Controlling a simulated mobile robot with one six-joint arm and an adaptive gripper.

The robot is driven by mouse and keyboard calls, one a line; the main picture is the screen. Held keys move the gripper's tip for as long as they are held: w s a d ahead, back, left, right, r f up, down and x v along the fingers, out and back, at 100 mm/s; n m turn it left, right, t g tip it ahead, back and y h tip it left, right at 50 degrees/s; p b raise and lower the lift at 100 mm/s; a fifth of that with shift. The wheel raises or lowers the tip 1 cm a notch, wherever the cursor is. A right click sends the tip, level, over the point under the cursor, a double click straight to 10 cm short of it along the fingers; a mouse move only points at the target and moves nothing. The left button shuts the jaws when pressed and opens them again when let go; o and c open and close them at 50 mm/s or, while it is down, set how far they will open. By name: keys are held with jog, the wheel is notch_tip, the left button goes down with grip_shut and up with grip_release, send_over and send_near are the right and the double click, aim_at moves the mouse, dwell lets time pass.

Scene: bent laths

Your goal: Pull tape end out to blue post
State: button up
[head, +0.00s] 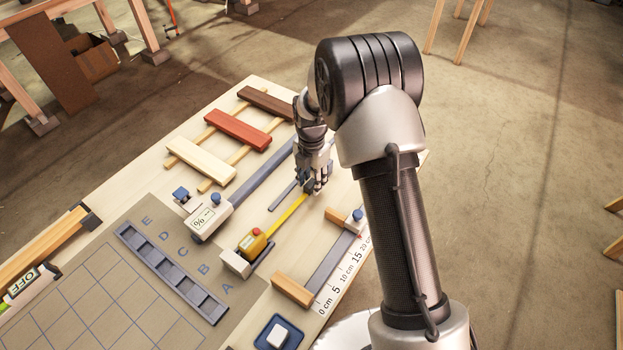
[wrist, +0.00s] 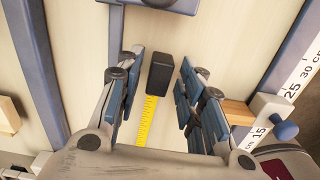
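The yellow tape case (head: 252,242) sits on the bench in a grey holder. Its yellow tape (head: 288,215) runs out, up and right, to my gripper (head: 312,187). In the wrist view the tape (wrist: 149,118) ends in a black end tab (wrist: 160,72). My gripper (wrist: 158,80) is open, with one finger on each side of the tab and a gap visible on both sides. A blue piece (wrist: 165,4) shows at the top edge of the wrist view, beyond the tab; I cannot tell whether it is the blue post. In the head view my gripper hides the tape end.
A sliding gauge with wooden blocks (head: 292,290), a blue knob (head: 357,214) and a cm scale (head: 340,279) lies right of the tape. A grey rail with a percent-marked slider (head: 208,219) lies left. Coloured slats (head: 237,129) lie on rails further back.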

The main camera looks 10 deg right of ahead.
aim_at(311, 182)
dwell(0.3)
notch_tip(311, 182, up, 12)
dwell(0.5)
